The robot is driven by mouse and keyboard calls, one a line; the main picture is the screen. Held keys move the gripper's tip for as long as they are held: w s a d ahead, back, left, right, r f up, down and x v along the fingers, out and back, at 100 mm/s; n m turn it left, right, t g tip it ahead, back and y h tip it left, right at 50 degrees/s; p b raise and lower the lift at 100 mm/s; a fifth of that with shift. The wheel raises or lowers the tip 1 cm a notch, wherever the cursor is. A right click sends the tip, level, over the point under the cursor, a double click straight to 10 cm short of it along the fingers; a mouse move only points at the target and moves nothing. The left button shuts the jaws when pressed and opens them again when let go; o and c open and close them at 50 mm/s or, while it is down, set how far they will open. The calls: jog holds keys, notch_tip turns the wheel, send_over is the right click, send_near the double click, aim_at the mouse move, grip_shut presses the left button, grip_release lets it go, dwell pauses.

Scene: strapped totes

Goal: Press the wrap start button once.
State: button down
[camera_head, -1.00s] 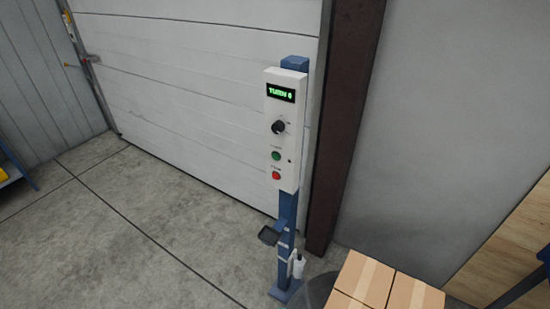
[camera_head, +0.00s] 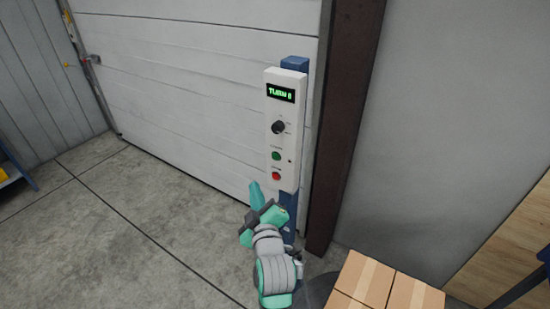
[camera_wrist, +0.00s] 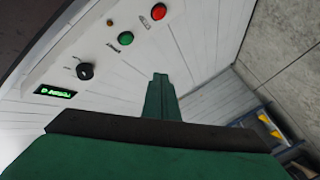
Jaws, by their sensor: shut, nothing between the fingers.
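The white control box (camera_head: 286,132) stands on a blue post. It carries a green-lit display (camera_head: 281,92), a black knob (camera_head: 279,127), a green button (camera_head: 276,156) and a red button (camera_head: 276,176) below it. In the wrist view, my gripper's fingers (camera_wrist: 160,82) are together, with the green button (camera_wrist: 126,38) and red button (camera_wrist: 158,12) beyond and left of the tips. No contact with either button is visible.
Cardboard boxes (camera_head: 390,285) stand at the lower right. A white sectional door (camera_head: 200,80) and a brown column (camera_head: 342,130) are behind the post. The concrete floor (camera_head: 120,220) to the left is clear.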

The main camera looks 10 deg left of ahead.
jog(key=shift+w+a+r+n, duration=0.2)
jog(key=shift+r+n, duration=0.05)
jog(key=shift+r, duration=0.25)
jog(key=shift+w+a+r+n, duration=0.2)
jog(key=shift+r+n, duration=0.05)
jog(key=shift+r, duration=0.2)
jog(key=shift+w, duration=0.1)
send_near(275, 157)
jog(key=w+a, duration=0.4)
jog(key=shift+w+f, duration=0.25)
jog(key=shift+f, duration=0.15)
jog(key=shift+w+a, duration=0.1)
dwell(1.3)
jog(key=shift+w, duration=0.3)
jog(key=shift+w+d, duration=0.25)
jog(key=shift+w, duration=0.1)
dwell(0.7)
jog(key=shift+s, duration=0.15)
jog(key=shift+s+a, duration=0.25)
jog(key=shift+s, duration=0.35)
